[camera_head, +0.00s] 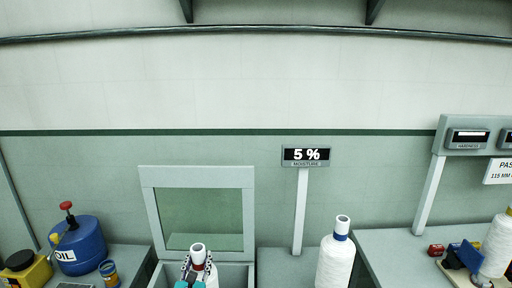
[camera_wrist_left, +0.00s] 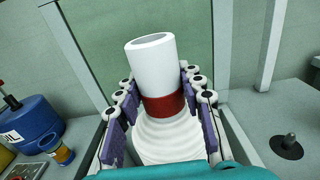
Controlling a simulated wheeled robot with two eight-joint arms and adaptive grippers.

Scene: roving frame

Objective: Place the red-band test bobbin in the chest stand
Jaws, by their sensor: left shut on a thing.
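The red-band test bobbin (camera_wrist_left: 165,105) is a white spool of yarn with a white tube top and a red band around its neck. My left gripper (camera_wrist_left: 162,108) is shut on it, with a jaw on each side near the band. In the head view the bobbin (camera_head: 198,254) and my left gripper (camera_head: 197,272) show at the bottom edge, in front of the grey chest (camera_head: 250,268) with its windowed lid raised. The bobbin looks upright. Its lower end and the chest's inside, with any stand, are hidden. My right gripper is not in view.
A blue oil can (camera_head: 80,245) and a small tin (camera_head: 109,273) stand at left. A hardness display (camera_head: 467,139) and another bobbin (camera_head: 497,246) are at right.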

